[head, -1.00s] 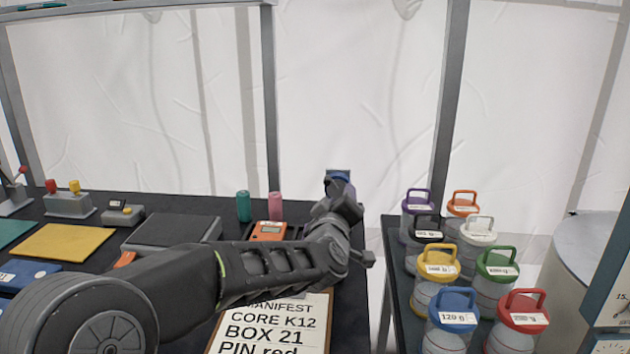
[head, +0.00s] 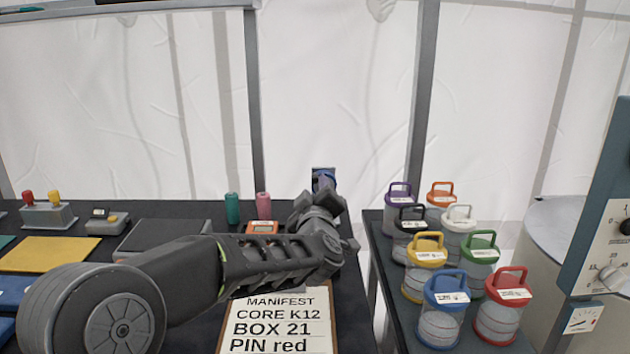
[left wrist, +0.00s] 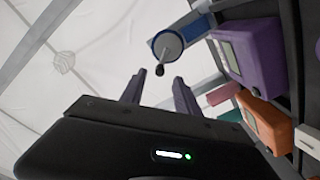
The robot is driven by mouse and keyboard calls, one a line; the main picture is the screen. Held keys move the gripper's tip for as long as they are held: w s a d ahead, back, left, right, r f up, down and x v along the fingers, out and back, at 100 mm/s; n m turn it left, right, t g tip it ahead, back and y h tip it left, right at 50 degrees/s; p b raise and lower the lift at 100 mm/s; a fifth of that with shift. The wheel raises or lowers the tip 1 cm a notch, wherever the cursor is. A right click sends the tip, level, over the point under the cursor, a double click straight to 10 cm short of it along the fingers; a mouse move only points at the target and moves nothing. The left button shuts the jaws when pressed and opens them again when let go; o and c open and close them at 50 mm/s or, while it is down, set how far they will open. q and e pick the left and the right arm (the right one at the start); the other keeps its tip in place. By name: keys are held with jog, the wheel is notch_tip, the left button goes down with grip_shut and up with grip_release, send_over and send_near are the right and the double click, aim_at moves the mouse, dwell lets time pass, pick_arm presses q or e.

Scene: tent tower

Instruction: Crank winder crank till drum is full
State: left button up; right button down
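The winder (head: 323,172) is a small blue unit at the far right corner of the dark table, mostly hidden behind my left gripper in the head view. In the left wrist view the winder (left wrist: 198,30) shows a blue body, a pale round drum (left wrist: 167,45) and a crank (left wrist: 160,69) with a dark knob. My left gripper (left wrist: 160,77) is open, its two fingers apart on either side of the knob's line of view. I cannot tell whether they touch it. In the head view my left gripper (head: 318,203) reaches up to the winder. My right gripper is out of view.
An orange meter (head: 264,228), a teal spool (head: 232,208) and a pink spool (head: 263,205) stand left of the winder. A manifest board (head: 275,325) lies in front. Several lidded jars (head: 445,300) fill the right-hand table, beyond a gap.

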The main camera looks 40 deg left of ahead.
aim_at(315, 181)
pick_arm(q)
jog(key=x, duration=0.6)
jog(key=shift+d, duration=0.1)
jog(key=shift+c, duration=0.5)
grip_shut()
